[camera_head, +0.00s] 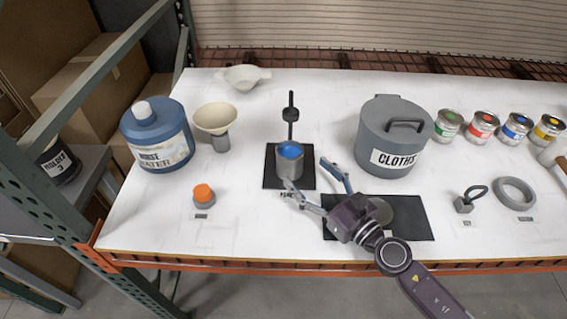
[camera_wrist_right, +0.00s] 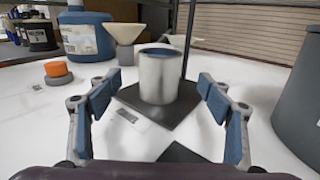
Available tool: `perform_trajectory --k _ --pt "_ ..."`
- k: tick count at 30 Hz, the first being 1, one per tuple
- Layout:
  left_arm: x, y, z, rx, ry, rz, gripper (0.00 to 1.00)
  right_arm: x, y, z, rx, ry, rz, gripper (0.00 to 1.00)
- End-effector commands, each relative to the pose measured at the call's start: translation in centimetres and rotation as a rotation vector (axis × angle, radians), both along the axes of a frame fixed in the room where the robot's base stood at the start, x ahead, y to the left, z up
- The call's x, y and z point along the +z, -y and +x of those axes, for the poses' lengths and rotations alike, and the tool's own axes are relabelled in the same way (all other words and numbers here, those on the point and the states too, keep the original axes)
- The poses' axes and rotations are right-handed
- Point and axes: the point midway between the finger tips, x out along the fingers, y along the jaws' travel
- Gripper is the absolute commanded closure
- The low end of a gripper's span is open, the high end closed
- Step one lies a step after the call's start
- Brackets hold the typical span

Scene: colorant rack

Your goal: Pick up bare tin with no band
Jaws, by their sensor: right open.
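A bare grey metal tin (camera_head: 289,163) with no coloured band and blue contents at its top stands upright on a black square mat (camera_head: 270,178). In the right wrist view the tin (camera_wrist_right: 158,80) stands ahead, centred between the fingers. My right gripper (camera_head: 308,177) is open, its fingers spread in front of the tin. In the wrist view the right gripper (camera_wrist_right: 158,98) has blue pads on both sides, with clear gaps to the tin. I see no contact. My left gripper is not in view.
A grey CLOTHS bin (camera_head: 376,148) stands right of the tin. A dark upright post (camera_head: 291,112) rises behind it. A blue water jug (camera_head: 155,140), a cream funnel (camera_head: 216,118) and an orange-topped piece (camera_head: 204,194) are left. Several banded tins (camera_head: 482,126) stand far right.

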Motion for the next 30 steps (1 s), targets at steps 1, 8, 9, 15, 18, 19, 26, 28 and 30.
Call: perform_trajectory --k 1,8,9,15,18,19,26,28,30 --pt "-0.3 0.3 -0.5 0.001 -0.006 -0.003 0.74 -0.2 -0.1 0.1 0.000 0.001 -0.001 0.27" --pt "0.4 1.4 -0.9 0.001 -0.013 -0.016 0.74 0.0 -1.3 1.8 -0.001 0.001 0.002 0.27" --pt "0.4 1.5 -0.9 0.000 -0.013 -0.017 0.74 0.0 -1.6 2.1 -0.001 0.001 0.002 0.27" --pt "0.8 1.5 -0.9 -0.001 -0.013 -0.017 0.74 0.1 -3.3 4.3 -0.001 0.002 0.003 0.27" --pt "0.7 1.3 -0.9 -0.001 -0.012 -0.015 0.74 -0.1 -4.1 5.4 -0.002 0.001 0.002 0.27" --pt "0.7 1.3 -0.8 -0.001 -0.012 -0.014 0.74 -0.1 -4.3 5.7 -0.002 0.001 0.001 0.27" --pt "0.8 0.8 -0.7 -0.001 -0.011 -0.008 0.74 -0.2 -4.8 6.2 -0.001 -0.001 0.000 0.27" --pt "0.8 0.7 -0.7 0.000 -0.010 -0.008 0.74 -0.2 -4.7 6.2 -0.001 -0.001 0.001 0.27" --pt "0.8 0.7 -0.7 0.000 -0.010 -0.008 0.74 -0.2 -4.7 6.2 -0.001 -0.001 0.001 0.31"
